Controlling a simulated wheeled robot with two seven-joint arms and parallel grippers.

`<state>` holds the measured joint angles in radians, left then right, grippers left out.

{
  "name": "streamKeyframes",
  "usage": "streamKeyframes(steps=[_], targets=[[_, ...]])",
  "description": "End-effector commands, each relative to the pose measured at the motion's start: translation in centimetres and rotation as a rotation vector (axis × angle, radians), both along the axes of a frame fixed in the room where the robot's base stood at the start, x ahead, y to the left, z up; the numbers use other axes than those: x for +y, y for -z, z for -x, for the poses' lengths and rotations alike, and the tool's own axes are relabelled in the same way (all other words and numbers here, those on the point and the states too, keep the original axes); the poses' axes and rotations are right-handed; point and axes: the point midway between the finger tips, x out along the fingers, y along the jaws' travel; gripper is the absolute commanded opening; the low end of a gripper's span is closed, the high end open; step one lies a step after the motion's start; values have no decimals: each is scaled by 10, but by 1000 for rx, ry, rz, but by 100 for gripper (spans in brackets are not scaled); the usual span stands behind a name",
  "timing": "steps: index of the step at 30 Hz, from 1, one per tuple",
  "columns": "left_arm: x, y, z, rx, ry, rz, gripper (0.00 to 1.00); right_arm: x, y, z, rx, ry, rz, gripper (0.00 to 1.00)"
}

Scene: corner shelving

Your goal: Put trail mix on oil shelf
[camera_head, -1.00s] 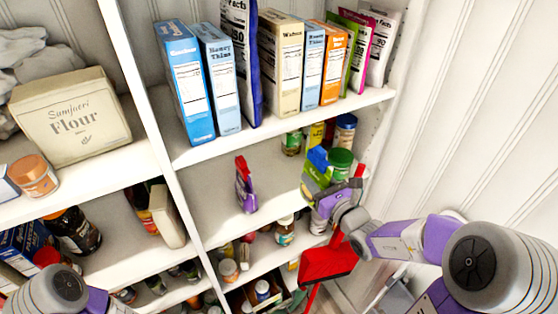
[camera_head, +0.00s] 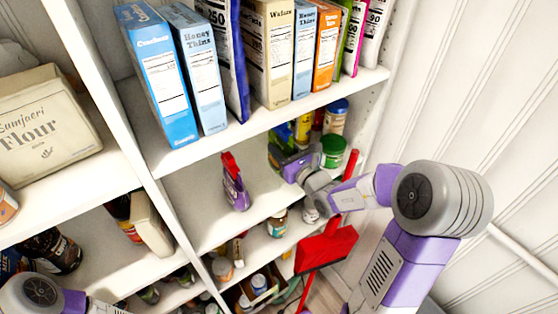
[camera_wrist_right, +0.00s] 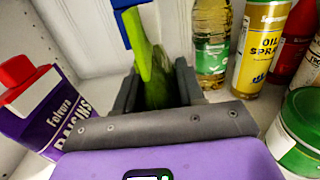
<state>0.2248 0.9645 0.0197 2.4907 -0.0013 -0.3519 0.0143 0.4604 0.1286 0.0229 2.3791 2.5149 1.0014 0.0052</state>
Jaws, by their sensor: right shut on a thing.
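My right gripper (camera_head: 287,160) is inside the middle shelf of the right-hand bay. In the right wrist view the right gripper (camera_wrist_right: 155,90) is shut on a green bag with a blue top (camera_wrist_right: 148,55), which I take to be the trail mix; its label is not readable. The bag (camera_head: 284,136) is partly hidden in the head view. On the same shelf, an oil bottle (camera_wrist_right: 212,38) and a yellow oil spray can (camera_wrist_right: 262,45) stand to the right of the bag. My left gripper is out of view; only part of the left arm shows.
A purple raisins carton with a red cap (camera_head: 234,185) stands left of the gripper. A green-lidded jar (camera_wrist_right: 300,125) is close on the right. Boxes (camera_head: 160,75) fill the shelf above (camera_head: 235,137). A red dustpan (camera_head: 325,247) is below my right forearm.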

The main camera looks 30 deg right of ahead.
Motion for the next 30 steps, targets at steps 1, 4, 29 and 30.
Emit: streamKeyframes(steps=[1,4,29,30], targets=[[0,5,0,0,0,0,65,0,6,0,-2,0,0,0],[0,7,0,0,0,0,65,0,8,0,-3,0,1,0],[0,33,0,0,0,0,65,-2,46,0,0,6,0,65],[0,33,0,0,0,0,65,-2,46,0,0,6,0,65]])
